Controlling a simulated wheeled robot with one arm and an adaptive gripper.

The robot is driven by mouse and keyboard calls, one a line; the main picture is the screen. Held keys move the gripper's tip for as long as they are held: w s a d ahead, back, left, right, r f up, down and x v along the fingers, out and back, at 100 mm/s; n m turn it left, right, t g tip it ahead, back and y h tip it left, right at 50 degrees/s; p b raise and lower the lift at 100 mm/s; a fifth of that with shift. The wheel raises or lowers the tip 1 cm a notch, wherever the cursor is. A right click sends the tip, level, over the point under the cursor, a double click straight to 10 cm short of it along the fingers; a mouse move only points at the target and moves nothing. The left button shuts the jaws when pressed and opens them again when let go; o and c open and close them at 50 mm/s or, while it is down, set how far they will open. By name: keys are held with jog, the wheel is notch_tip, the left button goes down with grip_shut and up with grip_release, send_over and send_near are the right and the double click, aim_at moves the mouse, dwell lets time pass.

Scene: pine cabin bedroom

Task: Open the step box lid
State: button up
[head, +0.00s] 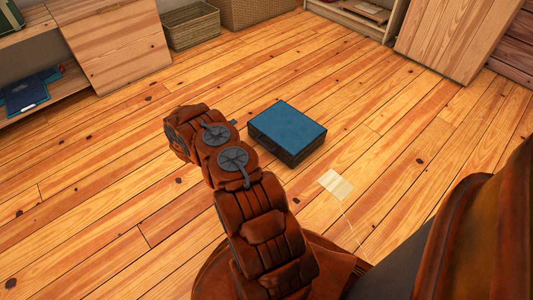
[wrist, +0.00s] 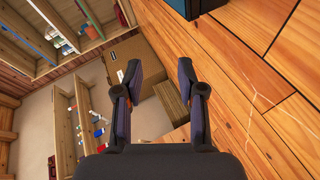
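The step box (head: 287,131) has a flat blue lid (head: 290,122) and dark sides. It stands on the plank floor in the middle of the head view, to the right of my arm, and its lid looks closed. A dark, blue-edged part of what looks like the step box (wrist: 193,6) shows at the top of the wrist view. My gripper (wrist: 158,78) is open, with two dark fingers apart and nothing between them. The gripper is apart from the box. In the head view my arm hides the fingers.
A wicker basket (head: 191,26) and a larger woven box (head: 250,10) stand along the back. A wooden cabinet (head: 115,45) and a low shelf with blue items (head: 27,93) are at the left. A pale paper-like patch (head: 336,184) lies in front of the box. The floor around the box is mostly clear.

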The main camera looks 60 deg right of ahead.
aim_at(267, 147)
jog(key=s+f+g+b, duration=0.1)
jog(key=s+f, duration=0.3)
jog(key=s+f+g+b, duration=0.1)
jog(key=s+f+g, duration=0.1)
jog(key=s+f, duration=0.1)
jog(key=s+d+f+g+h+b, duration=0.1)
jog(key=s+f+b, duration=0.1)
jog(key=s+f, duration=0.2)
jog(key=shift+s+f+g, duration=0.3)
jog(key=shift+s+g, duration=0.1)
jog(key=shift+s, duration=0.4)
jog(key=b+x, duration=0.2)
jog(key=x, duration=0.3)
jog(key=shift+d, duration=0.25)
jog(key=shift+b+x, duration=0.4)
jog(key=shift+x, duration=0.5)
jog(key=shift+r, duration=0.1)
grip_shut()
